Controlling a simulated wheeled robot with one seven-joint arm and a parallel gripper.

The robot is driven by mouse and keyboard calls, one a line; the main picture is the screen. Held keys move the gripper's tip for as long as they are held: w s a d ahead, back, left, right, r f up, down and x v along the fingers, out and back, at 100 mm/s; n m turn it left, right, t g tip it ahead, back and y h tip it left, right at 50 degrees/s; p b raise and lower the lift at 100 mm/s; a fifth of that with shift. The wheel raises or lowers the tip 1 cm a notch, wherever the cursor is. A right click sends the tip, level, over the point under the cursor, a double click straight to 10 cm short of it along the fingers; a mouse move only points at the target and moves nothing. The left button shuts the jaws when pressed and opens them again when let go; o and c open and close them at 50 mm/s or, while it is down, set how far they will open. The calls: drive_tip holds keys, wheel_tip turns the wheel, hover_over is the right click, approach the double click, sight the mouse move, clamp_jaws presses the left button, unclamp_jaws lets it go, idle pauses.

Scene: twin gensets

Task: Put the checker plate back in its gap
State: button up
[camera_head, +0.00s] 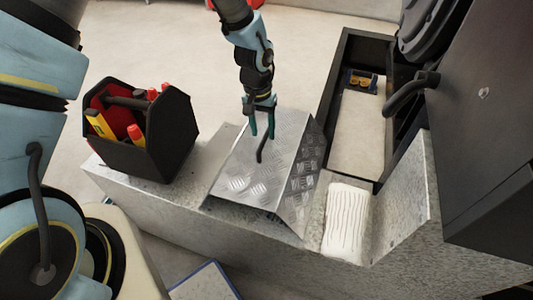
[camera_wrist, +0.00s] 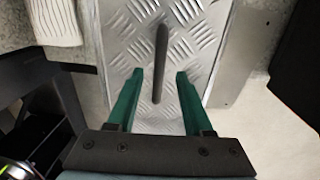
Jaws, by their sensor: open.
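The checker plate (camera_head: 250,185) is a silvery tread-patterned sheet with a sloping right side, lying on top of the grey speckled ledge. It has a dark upright bar handle (camera_head: 262,150). In the wrist view the plate (camera_wrist: 128,50) fills the middle, and its handle (camera_wrist: 161,60) runs between my fingers. My gripper (camera_head: 262,132) is open, its two green fingertips pointing down at the handle; it also shows in the wrist view (camera_wrist: 158,76). The fingers stand apart on either side of the handle, not closed on it. A recess (camera_head: 388,215) lies to the plate's right.
A white ribbed pad (camera_head: 346,222) lies in the recess, next to the plate. A black tool caddy (camera_head: 160,150) stands on the ledge's left. A black frame (camera_head: 335,85) and a dark cabinet (camera_head: 480,120) with a handle bound the right.

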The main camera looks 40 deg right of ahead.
sight(265, 137)
drive_tip(key=shift+s+d+f+p, duration=0.15)
drive_tip(key=shift+f+p, duration=0.35)
drive_tip(key=shift+f, duration=0.65)
drive_tip(key=shift+w+d+f+p, duration=0.15)
drive_tip(key=shift+f+p, duration=0.3)
drive_tip(key=shift+f, duration=0.65)
drive_tip(key=shift+s, duration=0.1)
clamp_jaws()
